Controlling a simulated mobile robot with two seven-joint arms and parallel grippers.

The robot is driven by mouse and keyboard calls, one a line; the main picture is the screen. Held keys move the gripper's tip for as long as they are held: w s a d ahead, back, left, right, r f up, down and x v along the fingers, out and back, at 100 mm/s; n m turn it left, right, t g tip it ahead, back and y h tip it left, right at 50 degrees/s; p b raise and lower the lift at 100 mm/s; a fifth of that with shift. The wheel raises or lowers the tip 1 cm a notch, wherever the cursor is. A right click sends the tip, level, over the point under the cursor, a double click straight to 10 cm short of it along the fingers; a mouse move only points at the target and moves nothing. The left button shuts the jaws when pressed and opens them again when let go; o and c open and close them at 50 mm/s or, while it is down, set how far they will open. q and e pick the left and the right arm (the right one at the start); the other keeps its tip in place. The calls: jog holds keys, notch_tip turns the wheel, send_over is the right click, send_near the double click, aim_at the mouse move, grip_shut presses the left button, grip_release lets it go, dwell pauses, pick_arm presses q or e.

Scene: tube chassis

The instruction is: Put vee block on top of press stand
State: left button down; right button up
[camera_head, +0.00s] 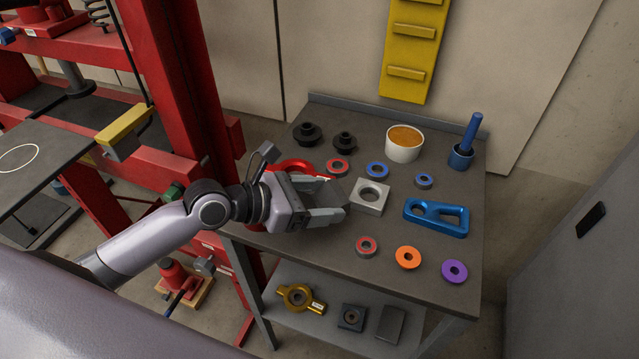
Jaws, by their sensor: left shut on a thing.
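The gripper is over the left part of the grey workbench, and I cannot tell whether the block touches the top. The red press stand (187,80) is at the left, with a dark plate (60,150) bearing a white circle at its front. My right gripper is not in view.
On the workbench (300,255) are a light grey holed block (370,197), a blue bracket (436,217), a white tub (403,144), a blue-handled tool (467,140) and several rings. A lower shelf (330,332) holds more parts. A grey cabinet (580,260) is at the right.

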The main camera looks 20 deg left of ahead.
pick_arm(q)
jog(key=shift+w+f+b, duration=0.1)
jog(key=shift+f+b, duration=0.5)
jog(key=shift+f, duration=1.4)
jog(key=shift+f, duration=0.1)
grip_release()
jog(key=shift+f, duration=0.2)
jog(key=v, duration=1)
jog(key=shift+s+a+r, duration=0.1)
jog(key=shift+s+a, duration=0.15)
jog(key=shift+s, duration=0.1)
jog(key=shift+s+a+r, duration=0.35)
jog(key=shift+s+a, duration=0.05)
jog(key=shift+s, duration=0.05)
